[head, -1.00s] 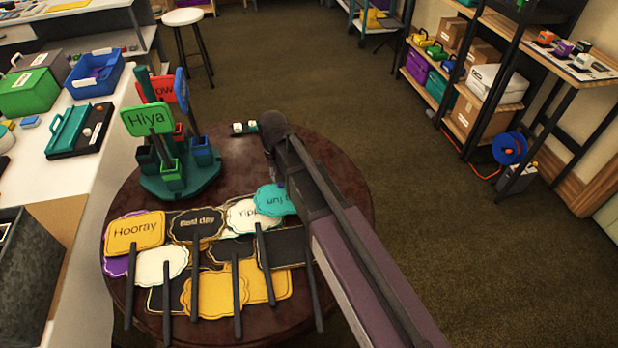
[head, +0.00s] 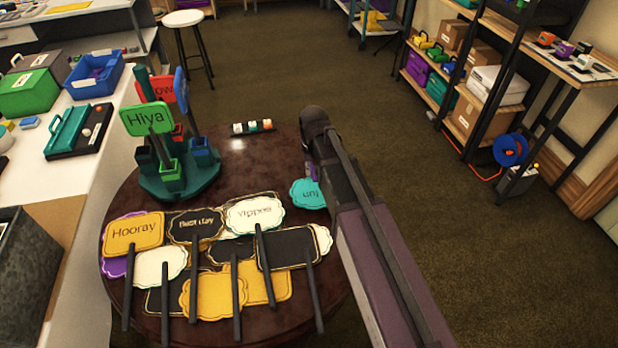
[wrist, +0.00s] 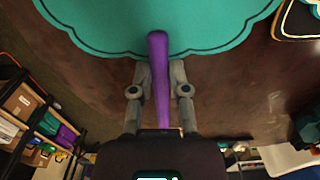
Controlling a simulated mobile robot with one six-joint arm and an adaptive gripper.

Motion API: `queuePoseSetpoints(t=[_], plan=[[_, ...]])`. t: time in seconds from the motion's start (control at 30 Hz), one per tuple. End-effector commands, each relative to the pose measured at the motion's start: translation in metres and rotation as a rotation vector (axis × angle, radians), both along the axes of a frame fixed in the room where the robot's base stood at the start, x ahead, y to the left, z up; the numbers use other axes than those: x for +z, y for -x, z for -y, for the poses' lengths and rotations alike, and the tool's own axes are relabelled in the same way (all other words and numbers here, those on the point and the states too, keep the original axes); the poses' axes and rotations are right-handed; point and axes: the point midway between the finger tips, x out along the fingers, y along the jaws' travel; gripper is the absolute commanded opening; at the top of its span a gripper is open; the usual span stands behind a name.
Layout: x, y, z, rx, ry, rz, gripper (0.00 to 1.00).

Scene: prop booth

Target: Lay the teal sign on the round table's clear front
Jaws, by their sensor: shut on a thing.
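The teal sign (head: 307,193) has a scalloped edge and dark lettering, partly hidden by my arm in the head view. In the wrist view the teal sign (wrist: 160,25) fills the top, with its purple handle (wrist: 160,75) between my fingers. My gripper (wrist: 160,85) is shut on that handle. In the head view my gripper is mostly hidden behind my arm, at the right side of the round table (head: 280,160). I cannot tell whether the sign touches the table.
Several signs, including a yellow "Hooray" sign (head: 134,234) and a black one (head: 288,249), cover the table's near part. A green holder (head: 180,182) with upright signs stands at its left. A small dark tray (head: 252,128) lies at the back. Bare tabletop shows in the middle.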

Motion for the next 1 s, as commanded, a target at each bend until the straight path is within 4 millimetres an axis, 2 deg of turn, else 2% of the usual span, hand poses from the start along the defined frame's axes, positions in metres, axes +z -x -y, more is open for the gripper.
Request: queuePoseSetpoints(t=[0.23, 0.6, 1.0], plan=[[-0.007, 0.0, 0.0, 0.0, 0.0, 0.0, 0.0], [-0.033, 0.0, 0.0, -0.001, 0.0, 0.0, 0.0], [-0.035, 0.0, 0.0, -0.001, 0.0, 0.0, 0.0]])
